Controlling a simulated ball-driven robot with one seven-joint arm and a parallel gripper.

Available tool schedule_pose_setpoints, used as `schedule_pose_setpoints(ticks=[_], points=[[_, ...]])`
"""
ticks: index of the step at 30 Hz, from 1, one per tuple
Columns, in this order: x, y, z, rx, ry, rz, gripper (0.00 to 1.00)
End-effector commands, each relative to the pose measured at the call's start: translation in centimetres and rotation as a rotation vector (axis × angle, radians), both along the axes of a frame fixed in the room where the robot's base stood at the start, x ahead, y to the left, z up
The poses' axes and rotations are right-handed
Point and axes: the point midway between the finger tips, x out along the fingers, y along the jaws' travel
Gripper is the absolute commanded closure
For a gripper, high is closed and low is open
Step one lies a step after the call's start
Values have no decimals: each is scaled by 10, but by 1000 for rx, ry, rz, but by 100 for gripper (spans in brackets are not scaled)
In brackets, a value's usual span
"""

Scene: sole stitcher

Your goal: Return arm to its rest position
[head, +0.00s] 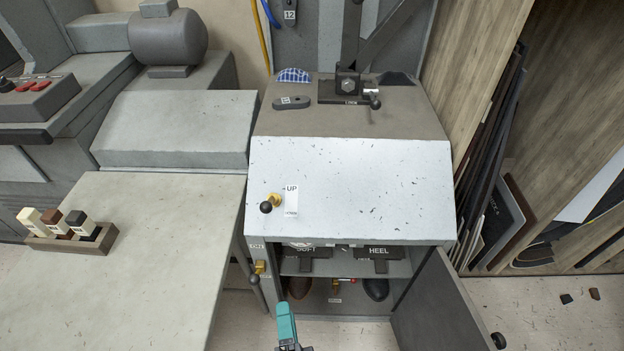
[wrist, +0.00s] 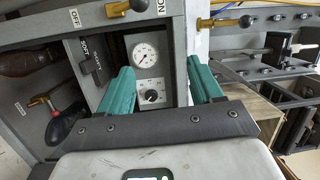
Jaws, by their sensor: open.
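My gripper (head: 287,325) shows at the bottom middle of the head view as a teal finger, low in front of the open cabinet. In the wrist view both teal fingers of my gripper (wrist: 158,70) stand apart with nothing held between them. Behind the gap is a panel with a round gauge (wrist: 145,53) and a black dial (wrist: 152,96). The rest of my arm is mostly out of the head view. The grey machine cabinet (head: 350,185) stands ahead, its door (head: 440,305) swung open to the right.
Pedals marked SOFT (head: 305,252) and HEEL (head: 379,252) sit inside the cabinet, above dark shoes (head: 376,289). A black-knobbed lever (head: 267,206) juts from the front beside an UP label. A grey table (head: 120,270) takes up the left. Sheets lean at right; some floor there is clear.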

Motion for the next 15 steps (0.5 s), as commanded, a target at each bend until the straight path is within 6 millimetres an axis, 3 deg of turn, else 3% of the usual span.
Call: schedule_pose_setpoints(ticks=[9, 15], points=[[17, 2, 32, -225, -63, 257, 35], [16, -18, 37, -505, -44, 459, 35]])
